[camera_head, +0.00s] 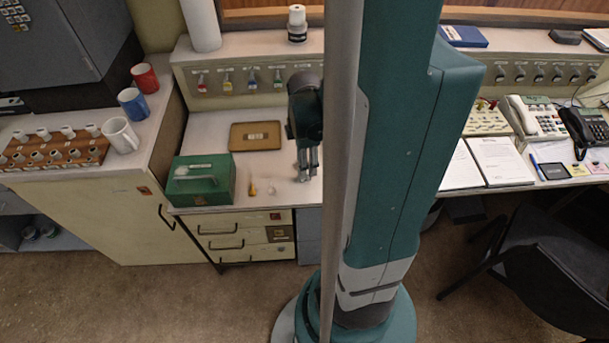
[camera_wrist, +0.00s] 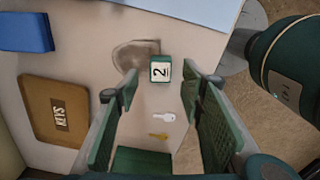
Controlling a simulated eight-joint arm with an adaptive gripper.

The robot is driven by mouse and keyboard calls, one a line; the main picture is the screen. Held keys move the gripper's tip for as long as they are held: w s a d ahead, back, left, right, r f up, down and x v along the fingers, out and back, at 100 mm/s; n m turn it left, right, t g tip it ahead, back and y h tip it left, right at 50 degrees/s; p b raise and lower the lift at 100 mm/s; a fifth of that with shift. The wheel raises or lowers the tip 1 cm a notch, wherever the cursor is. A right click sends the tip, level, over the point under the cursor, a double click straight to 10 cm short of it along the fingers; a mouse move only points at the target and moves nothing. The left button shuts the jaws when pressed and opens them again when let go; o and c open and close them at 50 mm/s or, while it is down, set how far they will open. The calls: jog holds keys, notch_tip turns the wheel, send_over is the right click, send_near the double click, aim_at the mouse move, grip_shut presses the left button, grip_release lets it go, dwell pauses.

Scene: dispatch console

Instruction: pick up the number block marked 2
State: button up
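The number block (camera_wrist: 160,69) marked 2 is a small green block with a white face. It lies on the pale counter, number up, in the wrist view. My gripper (camera_wrist: 159,75) is open, with one finger on each side of the block in that picture. I cannot tell how high above the block the fingertips are, and no contact shows. In the head view my gripper (camera_head: 308,172) points down over the counter, right of the brown tray. I cannot make out the block clearly there.
A white key (camera_wrist: 164,117) and a yellow key (camera_wrist: 158,135) lie near the block. A brown tray (camera_wrist: 38,92) labelled KEYS and a blue object (camera_wrist: 25,32) are at left. A green box (camera_head: 200,182) stands on the counter. The counter edge is close to the block.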

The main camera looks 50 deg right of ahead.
jog(key=shift+f+b, duration=1.05)
jog(key=shift+f, duration=1.55)
jog(key=shift+c, duration=0.5)
jog(key=c, duration=0.8)
